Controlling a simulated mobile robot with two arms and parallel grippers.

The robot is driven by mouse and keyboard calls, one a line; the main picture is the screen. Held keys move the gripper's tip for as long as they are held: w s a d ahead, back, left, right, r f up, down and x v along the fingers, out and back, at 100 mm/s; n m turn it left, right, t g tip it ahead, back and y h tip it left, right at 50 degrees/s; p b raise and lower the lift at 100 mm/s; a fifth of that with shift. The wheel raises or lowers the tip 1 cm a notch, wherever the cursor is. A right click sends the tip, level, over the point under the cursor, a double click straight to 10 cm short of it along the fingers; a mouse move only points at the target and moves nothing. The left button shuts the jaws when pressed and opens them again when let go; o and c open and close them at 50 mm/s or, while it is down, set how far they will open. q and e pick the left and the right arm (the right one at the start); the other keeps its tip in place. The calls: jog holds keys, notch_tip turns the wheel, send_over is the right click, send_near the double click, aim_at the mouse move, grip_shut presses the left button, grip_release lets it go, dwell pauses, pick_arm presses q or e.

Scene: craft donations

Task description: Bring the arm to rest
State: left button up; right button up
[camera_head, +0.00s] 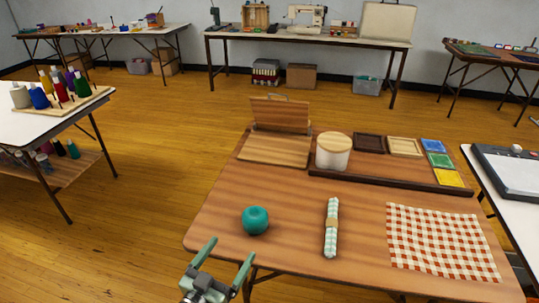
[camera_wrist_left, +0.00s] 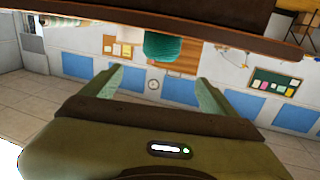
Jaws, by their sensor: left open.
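My left gripper (camera_head: 222,262) is open and empty at the near left edge of the wooden table (camera_head: 290,205). Its two green fingers point up in the head view. A teal ball-like object (camera_head: 255,220) sits on the table just beyond the fingertips, apart from them. In the left wrist view, the open fingers (camera_wrist_left: 160,85) show with nothing between them, and the teal object (camera_wrist_left: 163,46) is beyond them near the top. My right gripper does not show in either view.
On the table are a rolled checked cloth (camera_head: 331,228), a red checked cloth (camera_head: 440,241), a lidded white jar (camera_head: 333,151), a wooden stand (camera_head: 275,148) and a dark tray (camera_head: 390,179). A white table with thread spools (camera_head: 60,92) is at left. Open floor lies behind.

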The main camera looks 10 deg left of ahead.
pick_arm(q)
jog(key=s+d+f+m+g+h, duration=0.2)
jog(key=s+d+f+m+g, duration=0.15)
jog(key=s+d+g, duration=0.4)
jog(key=s+a+f+n+g+y, duration=0.2)
jog(key=s+a+g+y, duration=0.1)
jog(key=s+a, duration=0.3)
jog(key=s+a+f+n+g+y, duration=0.1)
jog(key=s+a+n+g+y, duration=0.2)
jog(key=s, duration=0.5)
notch_tip(320, 180, down, 26)
jog(key=s+m+g+p, duration=0.1)
jog(key=s+g+p, duration=0.1)
jog(key=s+a+f+g+p, duration=0.1)
jog(key=s+a+f, duration=0.2)
jog(key=s+f, duration=1.1)
jog(key=shift+s+a, duration=0.15)
jog(key=shift+s, duration=0.9)
